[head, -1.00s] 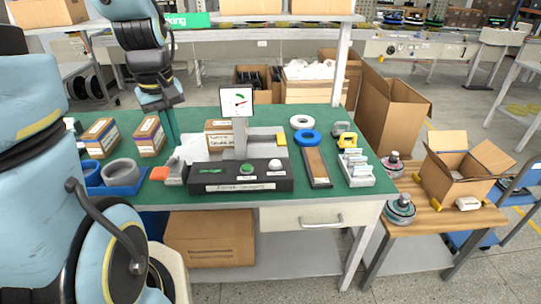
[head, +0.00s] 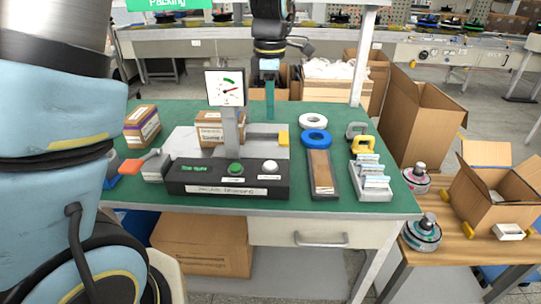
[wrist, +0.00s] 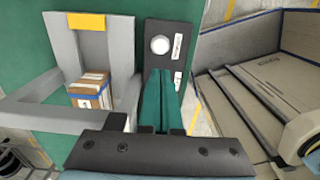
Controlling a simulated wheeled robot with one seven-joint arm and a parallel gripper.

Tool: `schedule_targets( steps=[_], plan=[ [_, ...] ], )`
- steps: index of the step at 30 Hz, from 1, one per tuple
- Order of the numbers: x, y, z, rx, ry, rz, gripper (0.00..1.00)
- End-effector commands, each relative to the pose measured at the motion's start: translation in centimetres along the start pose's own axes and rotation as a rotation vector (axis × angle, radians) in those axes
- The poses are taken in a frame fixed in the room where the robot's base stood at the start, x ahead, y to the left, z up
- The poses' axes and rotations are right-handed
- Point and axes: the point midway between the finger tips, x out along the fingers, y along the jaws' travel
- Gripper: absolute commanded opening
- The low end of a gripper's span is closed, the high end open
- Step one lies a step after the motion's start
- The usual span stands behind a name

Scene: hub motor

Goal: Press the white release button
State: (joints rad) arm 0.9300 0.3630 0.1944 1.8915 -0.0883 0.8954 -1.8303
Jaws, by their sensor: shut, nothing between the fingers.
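The white button (head: 270,166) is a round knob at the right end of a black console (head: 228,191) on the green table. A green button (head: 235,169) sits left of it. In the wrist view the white button (wrist: 160,45) shows clear of the fingers, beyond their tips. My gripper (head: 270,114) points down over the table's back part, behind the console and right of the gauge. Its teal fingers (wrist: 159,76) are together and empty, and it does not touch the white button. The fingers cover part of the console in the wrist view, and the green button is not seen there.
A gauge (head: 226,88) stands on a grey post behind the console. A grey frame with a yellow block (head: 283,139) is behind the buttons. Blue (head: 315,136) and white (head: 313,121) rings, a brown-topped tray (head: 321,171) and a parts rack (head: 371,181) lie to the right.

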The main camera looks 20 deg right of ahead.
Motion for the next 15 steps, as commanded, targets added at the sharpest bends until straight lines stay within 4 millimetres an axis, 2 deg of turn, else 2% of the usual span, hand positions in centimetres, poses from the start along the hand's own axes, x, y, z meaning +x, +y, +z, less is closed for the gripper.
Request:
schedule_targets(
  steps=[8,11,15],
  plan=[
    [0.1,0.0,-0.1,0.001,0.0,-0.001,0.0],
    [0.9,0.0,-0.1,0.002,0.001,-0.003,0.0],
    [3.0,-0.1,-0.1,0.002,0.002,-0.005,0.0]
  ],
)
